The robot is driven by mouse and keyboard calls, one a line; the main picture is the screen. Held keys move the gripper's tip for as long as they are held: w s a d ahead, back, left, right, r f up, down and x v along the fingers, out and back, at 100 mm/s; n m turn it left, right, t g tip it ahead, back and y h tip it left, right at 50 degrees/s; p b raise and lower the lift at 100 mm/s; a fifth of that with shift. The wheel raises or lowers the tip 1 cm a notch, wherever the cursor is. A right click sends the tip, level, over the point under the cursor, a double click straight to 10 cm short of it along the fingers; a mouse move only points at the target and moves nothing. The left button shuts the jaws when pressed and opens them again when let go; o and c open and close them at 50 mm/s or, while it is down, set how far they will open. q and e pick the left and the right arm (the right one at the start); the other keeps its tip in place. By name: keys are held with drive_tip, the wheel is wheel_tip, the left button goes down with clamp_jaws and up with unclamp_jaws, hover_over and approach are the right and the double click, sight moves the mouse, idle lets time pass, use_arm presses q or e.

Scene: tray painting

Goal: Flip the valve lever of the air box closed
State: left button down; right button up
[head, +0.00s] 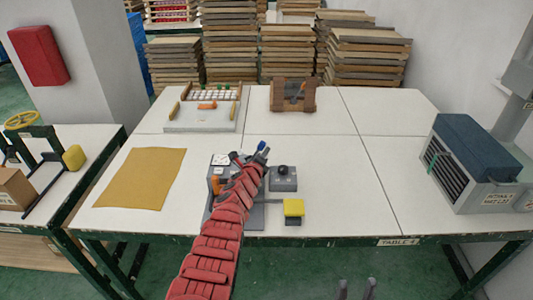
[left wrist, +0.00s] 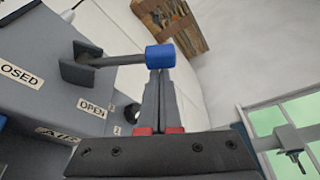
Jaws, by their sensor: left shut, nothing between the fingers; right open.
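The air box (left wrist: 45,45) is a grey box with CLOSED, OPEN and AIR labels in the left wrist view. In the head view it (head: 219,160) is mostly hidden behind my left arm. Its valve lever (left wrist: 125,60) is a grey rod with a blue tip (left wrist: 160,56), and it points away from the CLOSED label, on the OPEN label's side. The blue tip also shows in the head view (head: 262,145). My left gripper (left wrist: 160,78) is shut and empty, its fingertips right at the blue tip; contact is unclear. My right gripper (head: 356,289) is open and empty, below the table's front edge.
A small grey box with a black knob (head: 284,180) and a yellow block (head: 293,207) sit just right of my left arm. A brown sheet (head: 140,178) lies at left. A blue-topped machine (head: 475,150) stands at far right. The table between is clear.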

use_arm(q)
drive_tip(key=shift+a+r+n, duration=0.3)
drive_tip(key=shift+n, duration=0.1)
drive_tip(key=shift+a+r+n+t+h, duration=0.3)
drive_tip(key=shift+a+r+n+t, duration=0.1)
drive_tip(key=shift+a+n, duration=0.3)
drive_tip(key=a+n+t+b, duration=0.3)
drive_tip(key=a+n+b, duration=0.1)
drive_tip(key=a+n, duration=0.3)
drive_tip(key=shift+a+n+b, duration=0.25)
drive_tip(key=shift+n+b, duration=0.1)
drive_tip(key=shift+n, duration=1.05)
drive_tip(key=shift+r, duration=0.15)
